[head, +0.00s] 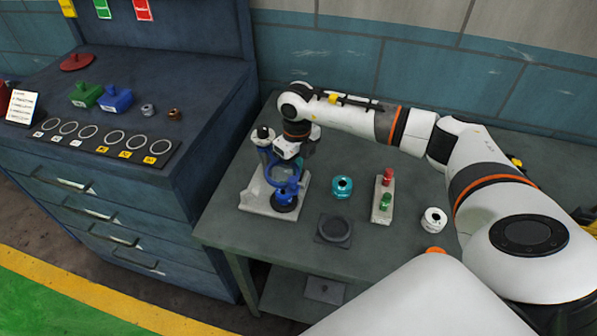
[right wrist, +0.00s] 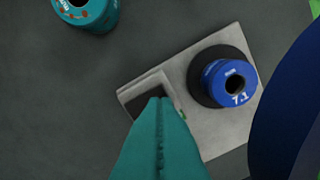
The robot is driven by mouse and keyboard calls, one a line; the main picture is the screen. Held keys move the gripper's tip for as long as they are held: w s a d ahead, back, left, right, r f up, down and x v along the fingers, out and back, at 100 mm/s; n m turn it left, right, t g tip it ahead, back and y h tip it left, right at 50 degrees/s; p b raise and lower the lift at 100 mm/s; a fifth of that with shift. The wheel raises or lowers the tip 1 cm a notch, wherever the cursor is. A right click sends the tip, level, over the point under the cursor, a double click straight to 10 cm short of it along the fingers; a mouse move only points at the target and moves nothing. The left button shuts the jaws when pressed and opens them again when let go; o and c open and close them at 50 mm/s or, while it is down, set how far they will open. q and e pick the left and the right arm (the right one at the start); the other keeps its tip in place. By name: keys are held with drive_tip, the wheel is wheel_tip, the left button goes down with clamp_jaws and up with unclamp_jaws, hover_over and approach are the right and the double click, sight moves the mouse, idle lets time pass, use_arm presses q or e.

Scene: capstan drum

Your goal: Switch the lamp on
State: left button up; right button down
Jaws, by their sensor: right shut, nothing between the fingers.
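My right gripper (head: 297,163) is over the left part of the workbench, above a light grey base plate (head: 262,196). In the right wrist view its teal fingers (right wrist: 160,105) are together, with nothing between them. Their tips overlap a small dark rectangular patch (right wrist: 146,90) on the plate (right wrist: 222,133); I cannot tell whether they touch it, or whether it is a switch. A blue cylinder marked 7.1 (right wrist: 232,82) sits on a black disc beside it. A blue curved part (head: 283,186) stands on the plate. I cannot tell which part is the lamp. My left gripper is not in view.
A teal drum (head: 342,187), a dark ring holder (head: 334,230), a narrow plate with red and green pieces (head: 383,208) and a white drum (head: 433,220) stand to the right on the bench. A blue cabinet (head: 120,190) with small parts is at left.

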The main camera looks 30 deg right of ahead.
drive_tip(key=shift+f+b, duration=0.75)
drive_tip(key=shift+f, duration=0.2)
idle(0.3)
drive_tip(key=shift+r, duration=0.1)
drive_tip(key=shift+r+p, duration=0.7)
drive_tip(key=shift+r, duration=0.15)
drive_tip(key=shift+r+p, duration=1.6)
drive_tip(key=shift+r, duration=1.05)
